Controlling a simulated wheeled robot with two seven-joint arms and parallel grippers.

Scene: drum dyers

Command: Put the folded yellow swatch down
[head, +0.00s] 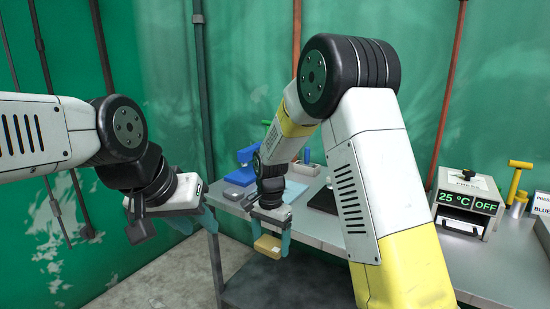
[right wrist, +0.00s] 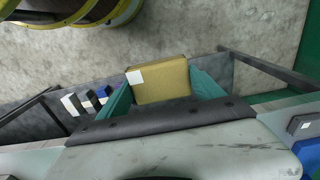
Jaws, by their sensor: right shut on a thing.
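The folded yellow swatch (head: 268,246) is a flat yellow-tan block with a small white label. My right gripper (head: 270,232) is shut on it, with teal fingers on both sides, near the front edge of the grey table. In the right wrist view the swatch (right wrist: 160,80) sits between the fingers, with grey floor visible beyond it. My left gripper (head: 207,222) is at the left, away from the swatch, its teal fingers partly hidden behind its own wrist, so its opening does not show.
The grey table (head: 405,262) holds a blue stapler-like device (head: 247,157), a press (head: 467,203) reading 25 °C and OFF, and a yellow-handled tool (head: 517,180). A light blue sheet (head: 293,190) lies behind my right gripper. A drum (right wrist: 85,12) shows in the right wrist view.

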